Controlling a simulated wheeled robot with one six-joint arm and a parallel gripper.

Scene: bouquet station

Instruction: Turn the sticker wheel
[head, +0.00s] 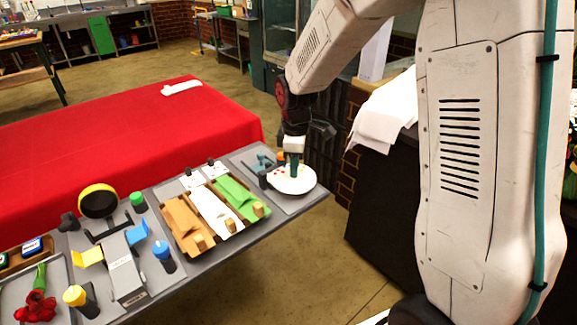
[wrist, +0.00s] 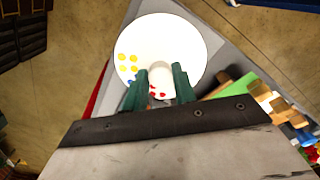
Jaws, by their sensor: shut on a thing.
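The sticker wheel (head: 305,181) is a white disc with small coloured dots at the right end of the grey station table. In the wrist view the white wheel (wrist: 185,38) shows yellow, red and blue dots. My gripper (head: 294,166) points down over the wheel. In the wrist view its green fingers (wrist: 160,84) stand on both sides of a pale round knob (wrist: 159,69) near the wheel's middle and are shut on it. The fingers cover part of the wheel and the knob.
A wooden tray (head: 190,247) with orange, white and green sheets lies left of the wheel. A teal tool (head: 259,163) stands close beside the wheel. A red-covered table (head: 120,135) runs behind the station. Open floor (head: 270,280) lies in front.

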